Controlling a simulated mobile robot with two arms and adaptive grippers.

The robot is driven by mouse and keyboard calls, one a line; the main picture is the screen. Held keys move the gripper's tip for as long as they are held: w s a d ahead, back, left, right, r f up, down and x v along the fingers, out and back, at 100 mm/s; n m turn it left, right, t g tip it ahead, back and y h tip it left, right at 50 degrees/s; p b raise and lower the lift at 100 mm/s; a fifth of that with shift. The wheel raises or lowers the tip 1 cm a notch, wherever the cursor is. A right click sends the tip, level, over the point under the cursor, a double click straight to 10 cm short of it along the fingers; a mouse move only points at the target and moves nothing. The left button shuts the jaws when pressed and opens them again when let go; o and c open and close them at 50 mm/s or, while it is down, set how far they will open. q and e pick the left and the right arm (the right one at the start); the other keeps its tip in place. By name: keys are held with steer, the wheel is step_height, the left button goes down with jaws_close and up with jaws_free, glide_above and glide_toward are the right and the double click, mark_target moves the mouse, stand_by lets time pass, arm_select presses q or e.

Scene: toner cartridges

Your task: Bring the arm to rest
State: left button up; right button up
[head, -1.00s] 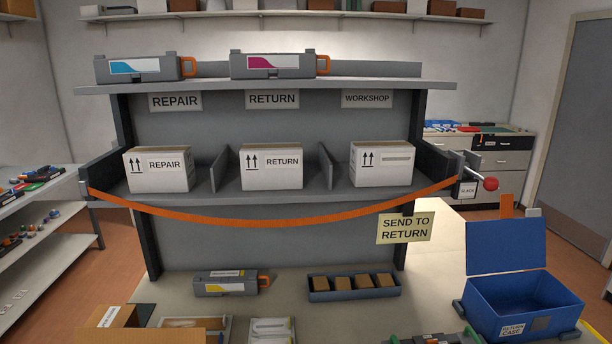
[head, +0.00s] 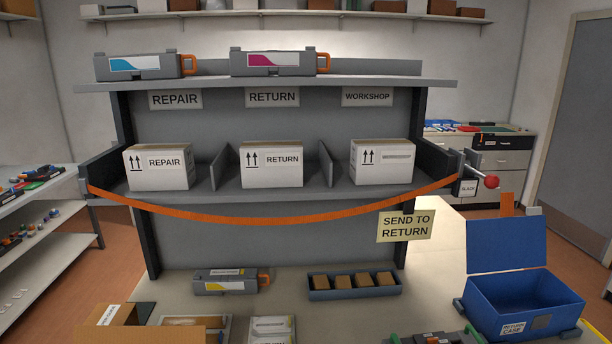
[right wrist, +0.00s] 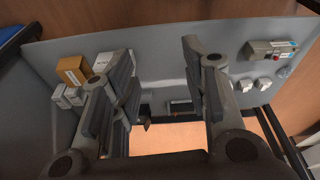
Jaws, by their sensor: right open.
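My right gripper (right wrist: 157,58) shows in the right wrist view with its two fingers spread wide apart. Nothing is between its fingers. It is over a grey surface (right wrist: 160,40), with several small things lying beyond the fingers. Neither gripper shows in the head view, and my left gripper is in no view. In the head view, a cyan-marked cartridge (head: 138,67) and a magenta-marked cartridge (head: 273,64) lie on the top shelf. A yellow-marked cartridge (head: 230,282) lies on the bench below the rack.
A slack orange strap (head: 272,219) hangs across the rack front, below the REPAIR box (head: 160,170), RETURN box (head: 272,167) and third box (head: 382,164). An open blue case (head: 525,305) stands at right. An orange-brown box (right wrist: 73,70) shows in the right wrist view.

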steer(key=s+d+f+g, duration=0.1)
steer(key=s+d+f, duration=0.2)
steer(key=s+f, duration=1.5)
step_height(320, 180, down, 4)
steer(key=shift+s+d+r+g+b, duration=0.1)
steer(key=shift+s+d+g+b, duration=0.05)
steer(key=shift+s+g+b, duration=0.2)
